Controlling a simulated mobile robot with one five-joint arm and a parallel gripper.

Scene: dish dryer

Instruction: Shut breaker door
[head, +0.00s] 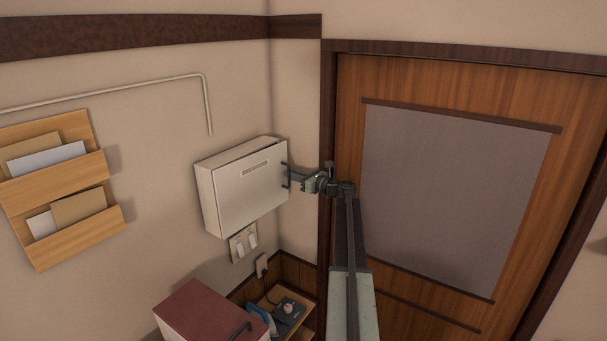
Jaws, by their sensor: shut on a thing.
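The breaker box (208,198) is a cream cabinet on the wall left of the corner. Its pale door (250,187) is nearly flush with the box, with a thin dark gap showing along the top edge. A dark vertical handle (287,175) sits at the door's right edge. My gripper (290,176) reaches in from the right and is shut on the handle. The fingertips are small in this view, and the arm hides part of the wall behind.
A brown wooden door (455,200) with a grey panel stands on the right. Light switches (243,243) are below the box. A red-topped cabinet (202,310) and a small shelf with a phone (287,309) stand lower down. A wooden letter rack (55,190) hangs at left.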

